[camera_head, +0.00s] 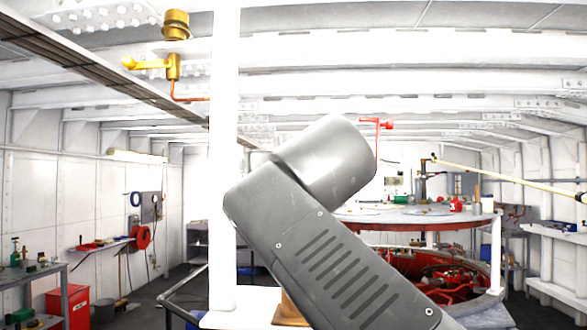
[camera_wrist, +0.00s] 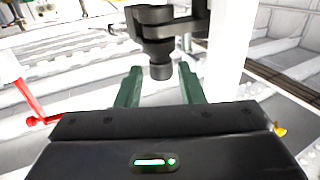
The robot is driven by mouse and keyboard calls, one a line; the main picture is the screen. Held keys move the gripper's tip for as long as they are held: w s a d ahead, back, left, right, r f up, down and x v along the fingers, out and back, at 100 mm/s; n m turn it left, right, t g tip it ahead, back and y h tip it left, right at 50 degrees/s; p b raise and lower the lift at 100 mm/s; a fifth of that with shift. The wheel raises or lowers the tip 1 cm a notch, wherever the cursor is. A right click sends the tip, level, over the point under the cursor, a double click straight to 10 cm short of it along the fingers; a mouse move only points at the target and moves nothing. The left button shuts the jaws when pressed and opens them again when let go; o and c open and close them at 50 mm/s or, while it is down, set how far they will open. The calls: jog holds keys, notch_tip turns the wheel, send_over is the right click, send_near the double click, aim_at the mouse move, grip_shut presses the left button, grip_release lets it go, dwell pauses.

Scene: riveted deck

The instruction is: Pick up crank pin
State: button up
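In the wrist view, my gripper (camera_wrist: 160,84) has its two green fingers spread wide, with nothing clasped between them. Beyond the fingertips, at the top middle, is a dark stepped cylindrical part (camera_wrist: 157,50) joined to a dark bracket. Its lower end shows in line with the gap between the fingers. I cannot tell whether this part is the crank pin, or how far it is from the fingers. In the head view, my grey arm covers the middle of the picture and my gripper does not show. I make out no clear crank pin there.
A white post (camera_head: 224,160) stands just behind my arm. A yellow valve fitting (camera_head: 172,65) hangs from the ceiling. A round red-rimmed table (camera_head: 430,219) stands at right, with a red can (camera_head: 456,204) on it. A red cabinet (camera_head: 68,308) stands at lower left.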

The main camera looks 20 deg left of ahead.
jog(key=p+x, duration=0.1)
jog(key=x, duration=0.3)
jog(key=shift+w+a+r+p, duration=0.15)
jog(key=shift+w+p, duration=0.1)
jog(key=shift+p, duration=0.1)
jog(key=shift+c, duration=0.2)
jog(key=c, duration=0.6)
jog(key=shift+c, duration=0.2)
jog(key=shift+r, duration=0.15)
notch_tip(320, 180, up, 27)
jog(key=p, duration=0.5)
jog(key=shift+r, duration=0.25)
